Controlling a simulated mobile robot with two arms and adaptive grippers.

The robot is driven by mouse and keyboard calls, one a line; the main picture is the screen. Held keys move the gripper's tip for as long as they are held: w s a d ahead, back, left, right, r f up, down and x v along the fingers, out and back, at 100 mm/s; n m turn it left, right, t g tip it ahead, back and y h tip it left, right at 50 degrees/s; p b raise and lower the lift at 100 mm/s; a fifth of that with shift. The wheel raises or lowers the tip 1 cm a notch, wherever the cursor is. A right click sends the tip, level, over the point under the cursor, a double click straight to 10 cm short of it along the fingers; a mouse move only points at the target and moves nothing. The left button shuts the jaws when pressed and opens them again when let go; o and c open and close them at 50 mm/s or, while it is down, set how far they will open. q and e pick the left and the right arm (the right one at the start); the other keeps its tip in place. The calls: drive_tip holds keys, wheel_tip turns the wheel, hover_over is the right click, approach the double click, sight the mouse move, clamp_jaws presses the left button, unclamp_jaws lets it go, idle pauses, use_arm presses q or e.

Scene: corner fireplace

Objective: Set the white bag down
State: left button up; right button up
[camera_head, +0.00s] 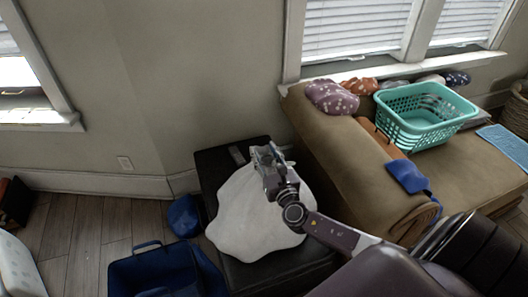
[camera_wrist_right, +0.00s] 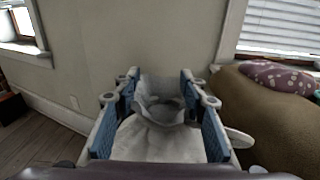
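The white bag (camera_head: 238,222) lies slumped and spread on a black ottoman (camera_head: 215,165) in the head view. My right gripper (camera_head: 265,156) is over the bag's upper part and hides some of it. In the right wrist view the bag (camera_wrist_right: 155,143) lies below and between the fingers, with its gathered top between the fingertips. The right gripper's two fingers (camera_wrist_right: 163,90) stand wide apart, one on each side of that top. Whether either finger touches the cloth is unclear. My left gripper is not in view.
A dark remote-like object (camera_head: 237,154) lies on the ottoman's back edge. A brown sofa (camera_head: 345,150) stands on the right, with a teal basket (camera_head: 425,118) on it. A blue bin (camera_head: 160,270) and a blue item (camera_head: 184,216) are on the floor at left.

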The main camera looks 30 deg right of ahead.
drive_tip(key=shift+o, duration=1)
drive_tip(key=shift+s+r, duration=0.1)
drive_tip(key=v, duration=1.2)
drive_tip(key=shift+b, duration=0.45)
